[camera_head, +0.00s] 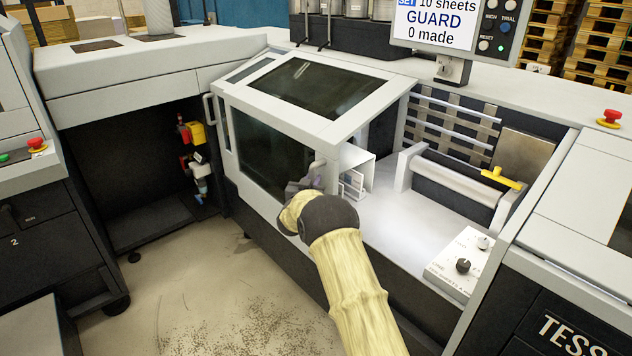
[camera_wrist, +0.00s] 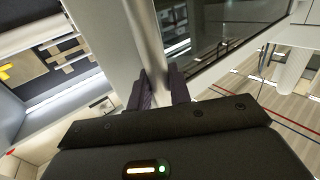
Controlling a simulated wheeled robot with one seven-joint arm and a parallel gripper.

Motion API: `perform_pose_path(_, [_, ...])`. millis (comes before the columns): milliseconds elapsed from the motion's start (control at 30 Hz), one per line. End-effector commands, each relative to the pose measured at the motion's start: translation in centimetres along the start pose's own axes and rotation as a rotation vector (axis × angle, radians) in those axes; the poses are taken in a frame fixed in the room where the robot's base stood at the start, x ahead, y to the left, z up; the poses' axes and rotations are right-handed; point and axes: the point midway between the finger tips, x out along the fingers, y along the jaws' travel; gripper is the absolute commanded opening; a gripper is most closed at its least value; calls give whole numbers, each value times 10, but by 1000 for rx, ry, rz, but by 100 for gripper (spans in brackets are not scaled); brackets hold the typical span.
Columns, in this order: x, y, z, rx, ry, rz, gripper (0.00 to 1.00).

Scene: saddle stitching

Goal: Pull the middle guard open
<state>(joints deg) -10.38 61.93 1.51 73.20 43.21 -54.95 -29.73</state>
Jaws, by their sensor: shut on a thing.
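The middle guard (camera_head: 330,118) is a white-framed cover with dark windows in its top and front. It stands over the left part of the machine bay, and the bay to its right is exposed. A pale bar handle (camera_head: 317,165) is at the right end of its front. My gripper (camera_head: 305,187) is at this handle, partly hidden by my wrist. In the wrist view, both dark fingers (camera_wrist: 160,90) are closed around the metal handle bar (camera_wrist: 148,40). The guard's frame and dark window lie just beyond them.
The exposed bay holds a roller (camera_head: 452,180), a yellow lever (camera_head: 500,178) and a white knob box (camera_head: 463,264). A screen (camera_head: 440,22) reads "GUARD" and "0 made". Another handle (camera_head: 210,108) is at the guard's left. The floor (camera_head: 200,280) in front is clear.

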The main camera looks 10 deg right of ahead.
Motion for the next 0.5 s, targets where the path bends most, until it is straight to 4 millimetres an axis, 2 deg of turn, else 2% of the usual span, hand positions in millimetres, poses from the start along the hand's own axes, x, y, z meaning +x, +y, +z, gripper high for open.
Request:
perform_pose_path(267, [0,1,1,-1,-3,1,0])
perform_pose_path(300, [0,1,1,-1,-3,2,24])
perform_pose_path(367, [1,2,1,-1,-2,2,35])
perform_pose_path(400, [1,2,1,-1,-2,2,39])
perform_pose_path(500, [2,3,1,-1,-2,4,39])
